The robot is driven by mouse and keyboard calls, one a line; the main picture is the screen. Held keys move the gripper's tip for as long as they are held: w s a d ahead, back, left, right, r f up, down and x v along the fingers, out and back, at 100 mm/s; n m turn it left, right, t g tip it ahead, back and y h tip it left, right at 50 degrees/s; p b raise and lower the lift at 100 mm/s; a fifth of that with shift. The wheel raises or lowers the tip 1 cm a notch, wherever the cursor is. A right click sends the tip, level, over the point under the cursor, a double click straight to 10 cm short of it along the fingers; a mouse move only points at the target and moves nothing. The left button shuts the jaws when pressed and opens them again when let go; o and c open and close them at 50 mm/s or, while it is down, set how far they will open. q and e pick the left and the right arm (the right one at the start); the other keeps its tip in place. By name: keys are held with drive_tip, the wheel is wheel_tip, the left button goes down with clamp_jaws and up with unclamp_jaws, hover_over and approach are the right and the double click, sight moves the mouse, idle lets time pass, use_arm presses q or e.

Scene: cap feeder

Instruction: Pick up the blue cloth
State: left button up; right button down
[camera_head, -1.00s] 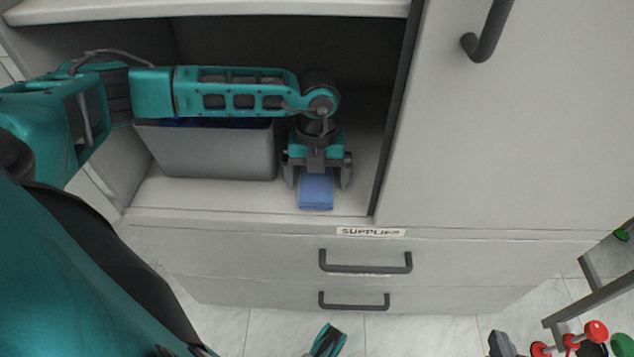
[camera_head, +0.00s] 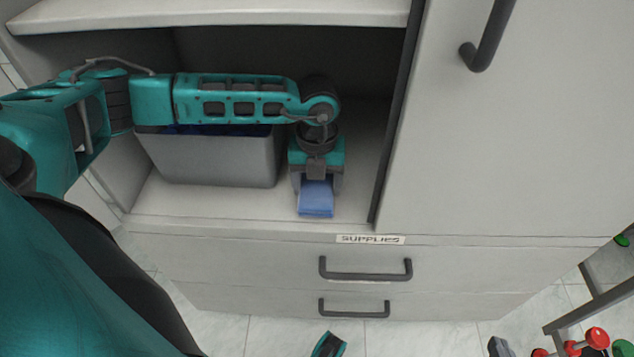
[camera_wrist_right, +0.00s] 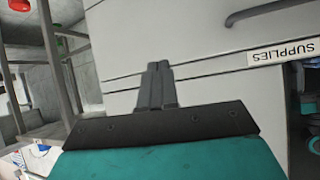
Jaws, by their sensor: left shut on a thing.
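The blue cloth (camera_head: 316,207) is a small folded piece on the floor of the open cabinet compartment, close to its front edge. My left gripper (camera_head: 316,190) points down over it and is shut on its rear part, with the front part sticking out toward the camera. Whether the cloth is clear of the cabinet floor I cannot tell. My right gripper (camera_wrist_right: 157,68) shows in the right wrist view with its fingers together and nothing between them, in front of the pale cabinet drawers.
A grey bin (camera_head: 215,160) with dark blue contents stands left of the cloth, under my left forearm. A shelf (camera_head: 220,14) is above the arm. A closed door (camera_head: 520,140) bounds the compartment's right side. Drawers with a SUPPLIES label (camera_head: 370,239) are below.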

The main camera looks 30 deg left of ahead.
sight(317, 186)
use_arm(q)
drive_tip(key=shift+s+r, duration=0.1)
drive_tip(key=shift+r, duration=0.4)
wheel_tip(317, 186, up, 6)
drive_tip(key=shift+f+p, duration=0.15)
drive_tip(key=shift+p, duration=0.85)
drive_tip(key=s+d, duration=0.5)
drive_tip(key=s, duration=0.3)
drive_tip(key=s+d+p, duration=0.1)
drive_tip(key=s+d, duration=0.4)
drive_tip(key=s, duration=0.3)
drive_tip(key=shift+s+d, duration=0.2)
drive_tip(key=shift+s, duration=0.15)
drive_tip(key=o, duration=0.5)
drive_tip(key=c, duration=0.3)
